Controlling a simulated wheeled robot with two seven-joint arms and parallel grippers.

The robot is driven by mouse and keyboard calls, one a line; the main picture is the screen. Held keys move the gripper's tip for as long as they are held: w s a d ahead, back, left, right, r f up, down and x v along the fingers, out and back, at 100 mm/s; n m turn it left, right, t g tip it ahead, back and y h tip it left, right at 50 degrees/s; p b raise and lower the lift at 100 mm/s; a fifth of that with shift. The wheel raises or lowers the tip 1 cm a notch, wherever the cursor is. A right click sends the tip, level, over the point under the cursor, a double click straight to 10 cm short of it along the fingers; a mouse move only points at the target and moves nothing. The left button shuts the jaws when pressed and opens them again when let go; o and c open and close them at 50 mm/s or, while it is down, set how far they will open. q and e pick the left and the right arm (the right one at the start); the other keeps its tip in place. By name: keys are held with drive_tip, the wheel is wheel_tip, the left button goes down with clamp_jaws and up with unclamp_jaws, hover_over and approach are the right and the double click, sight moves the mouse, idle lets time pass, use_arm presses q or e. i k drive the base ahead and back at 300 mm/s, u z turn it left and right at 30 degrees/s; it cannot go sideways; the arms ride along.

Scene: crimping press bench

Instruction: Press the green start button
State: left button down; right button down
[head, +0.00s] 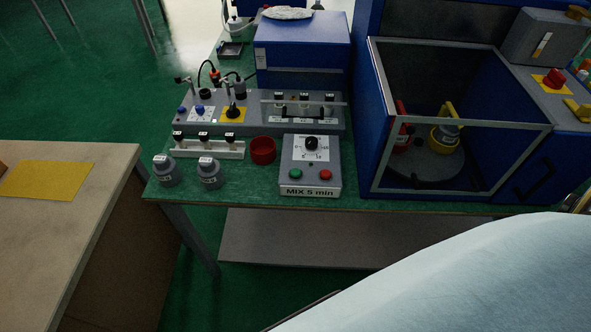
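A grey control box (311,165) labelled "MIX 5 min" stands at the front edge of the green bench (240,200). The green start button (295,174) is on its left side, with nothing over it. A red button (325,175) sits to its right. A black dial knob (311,143) on a white scale is above them. Neither of my grippers shows in this view, so whether they are open or shut is hidden.
A red cup (262,150) and a white vial rack (208,147) stand left of the box, with two grey jars (208,172) in front. A blue-framed machine (460,118) stands to the right. The lower right is blocked from view.

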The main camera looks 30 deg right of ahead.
sight(294, 172)
drive_tip(key=z, duration=0.35)
drive_tip(key=k, duration=0.85)
drive_tip(key=z, duration=0.6)
drive_tip(key=k, duration=0.5)
drive_tip(key=u, duration=0.5)
drive_tip(key=i, duration=0.65)
drive_tip(key=u, duration=0.7)
drive_tip(key=i, duration=0.9)
drive_tip(key=z, duration=0.8)
drive_tip(key=i, duration=0.5)
drive_tip(key=z, duration=0.55)
